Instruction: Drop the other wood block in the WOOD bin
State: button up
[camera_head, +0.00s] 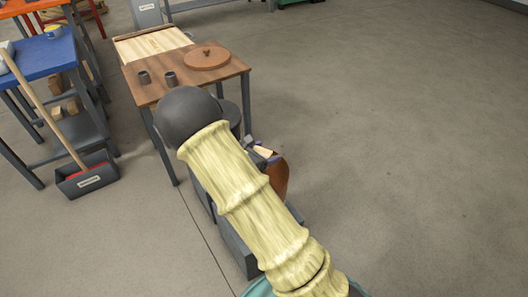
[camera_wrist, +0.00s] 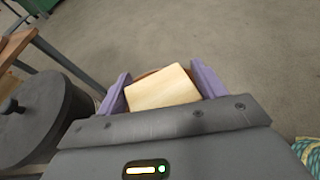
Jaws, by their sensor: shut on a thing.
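My gripper (camera_wrist: 163,85) is shut on a pale wood block (camera_wrist: 162,88), held between its two purple fingers. In the head view the block (camera_head: 265,152) shows as a small pale piece just right of my arm, above a brown rounded container (camera_head: 280,178). A thin strip of brown shows behind the block in the wrist view. My arm hides most of this container, and no label on it is visible, so I cannot tell whether it is the WOOD bin.
A dark lidded pot (camera_wrist: 38,115) stands close to the left of my gripper. A brown table (camera_head: 150,92) holds a round brown lid (camera_head: 207,58) and two dark cups. A grey box (camera_head: 88,178) sits on the floor at left. Floor at right is clear.

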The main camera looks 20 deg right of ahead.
notch_tip(320, 180, down, 5)
jog(key=b, duration=0.3)
jog(key=shift+f+b, duration=0.1)
jog(key=shift+b, duration=0.3)
jog(key=o, duration=1.1)
jog(key=shift+c, duration=0.2)
jog(key=p+v, duration=0.5)
jog(key=v, duration=1.2)
jog(key=shift+s+a, duration=0.1)
jog(key=shift+a, duration=0.05)
